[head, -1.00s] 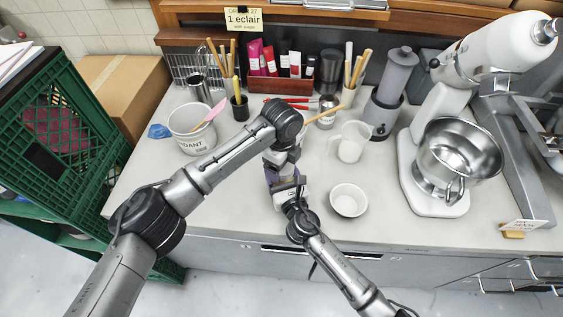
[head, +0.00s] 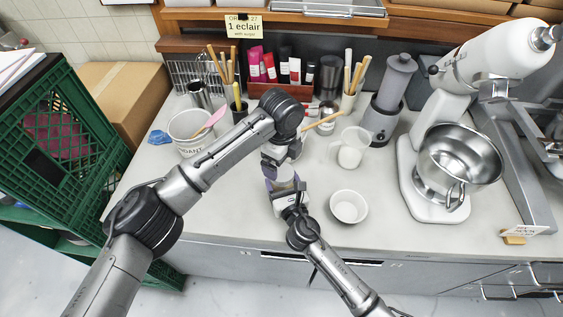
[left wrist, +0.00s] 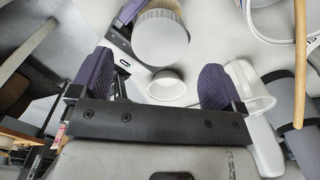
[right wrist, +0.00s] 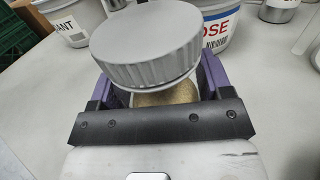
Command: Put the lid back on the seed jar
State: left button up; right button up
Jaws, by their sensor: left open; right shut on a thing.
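The seed jar (right wrist: 166,96) is clear with tan seeds inside, and is held upright between the purple fingers of my right gripper (head: 284,186). The ribbed grey lid (right wrist: 148,46) sits over the jar's mouth and looks a little tilted in the right wrist view; I cannot tell if it is fully seated. The lid's flat top (left wrist: 161,38) also shows in the left wrist view. My left gripper (left wrist: 157,68) is open and empty, its fingers spread wide, just behind and above the jar, apart from the lid.
A fondant tub (head: 190,128) stands at the left, a stand mixer (head: 425,180) at the right. A label ending in OSE marks another tub (right wrist: 222,30). The counter's front left is clear.

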pick_arm(q)
jog(key=shift+c, duration=0.3)
jog(key=shift+w+d+r, duration=0.1)
jog(key=shift+r, duration=0.15)
jog(key=shift+w+d+r+n, duration=0.1)
jog(key=shift+d+r+n, duration=0.1)
jog(key=shift+r, duration=0.3)
jog(key=shift+d+r+n, duration=0.1)
jog(key=shift+r+n, duration=0.1)
jog(key=shift+r, duration=0.25)
jog(key=shift+r+n, duration=0.15)
jog(key=shift+n, duration=0.65)
jog(key=n, duration=0.3)
jog(key=shift+a+r+n, duration=0.1)
jog(key=shift+r+n, duration=0.1)
jog(key=shift+n, duration=0.2)
jog(key=n, duration=0.9)
jog(key=shift+s+a, duration=0.15)
jog(key=shift+s, duration=0.05)
jog(key=n, duration=0.4)
